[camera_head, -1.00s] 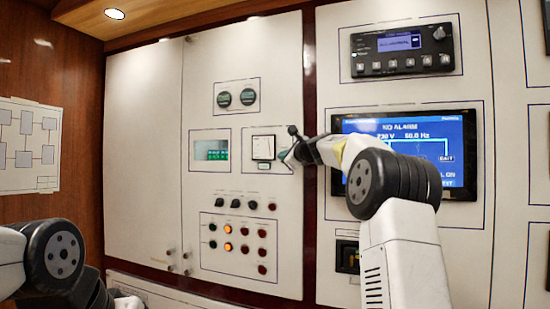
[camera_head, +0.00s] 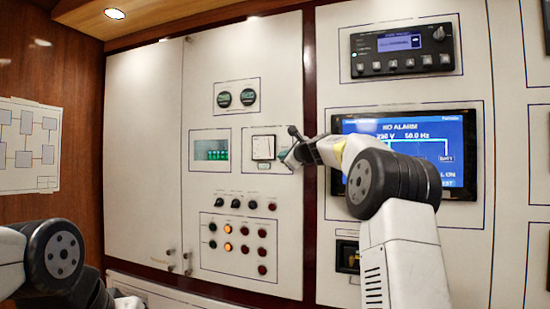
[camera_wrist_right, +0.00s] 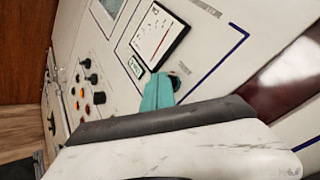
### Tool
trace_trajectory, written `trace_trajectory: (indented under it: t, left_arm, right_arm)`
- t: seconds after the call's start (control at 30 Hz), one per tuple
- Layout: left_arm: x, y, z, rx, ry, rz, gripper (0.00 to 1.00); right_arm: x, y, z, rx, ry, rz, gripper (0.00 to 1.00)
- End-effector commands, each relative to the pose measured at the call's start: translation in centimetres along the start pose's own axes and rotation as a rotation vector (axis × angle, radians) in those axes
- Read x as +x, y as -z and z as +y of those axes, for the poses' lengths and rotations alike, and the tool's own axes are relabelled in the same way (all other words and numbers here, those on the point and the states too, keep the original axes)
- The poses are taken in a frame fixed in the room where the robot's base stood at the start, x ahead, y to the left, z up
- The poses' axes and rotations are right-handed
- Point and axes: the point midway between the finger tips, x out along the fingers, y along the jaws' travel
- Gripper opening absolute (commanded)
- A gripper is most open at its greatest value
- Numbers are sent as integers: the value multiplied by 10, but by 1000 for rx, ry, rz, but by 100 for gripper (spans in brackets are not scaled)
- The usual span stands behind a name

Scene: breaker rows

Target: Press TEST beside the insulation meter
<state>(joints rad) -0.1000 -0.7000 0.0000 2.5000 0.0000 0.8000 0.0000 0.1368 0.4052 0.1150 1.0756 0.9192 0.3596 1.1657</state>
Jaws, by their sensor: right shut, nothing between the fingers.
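The insulation meter is a white square dial (camera_head: 263,147) on the tall white panel, with a small green readout (camera_wrist_right: 135,67) below its lower edge. It also fills the upper middle of the right wrist view (camera_wrist_right: 158,36). A small dark button (camera_wrist_right: 179,72) shows beside the meter, partly hidden by my fingers; its label is not readable. My right gripper (camera_wrist_right: 158,92) is shut and empty, its teal fingers at the panel close to this button. I cannot tell whether they touch it. In the head view the right gripper (camera_head: 286,159) is just right of the meter.
Left of the meter is a green display (camera_head: 211,150). Below are dark knobs (camera_head: 236,203) and rows of lamps and buttons (camera_head: 228,230), some lit orange. A large blue screen (camera_head: 430,150) is behind my right arm. Two round gauges (camera_head: 236,98) sit above.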

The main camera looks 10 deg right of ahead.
Motion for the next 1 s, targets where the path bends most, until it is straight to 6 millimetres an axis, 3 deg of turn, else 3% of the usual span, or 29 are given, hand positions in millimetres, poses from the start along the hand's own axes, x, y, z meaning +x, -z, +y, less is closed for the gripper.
trace_trajectory:
  t: [0.57, 1.0]
  left_arm:
    - [0, 0, 0, 0, 0, 0, 0]
    - [0, 0, 0, 0, 0, 0, 0]
  right_arm:
    - [-10, -7, 6, -1, 1, -1, 0]
    - [-39, -28, 28, 0, 1, -1, 0]
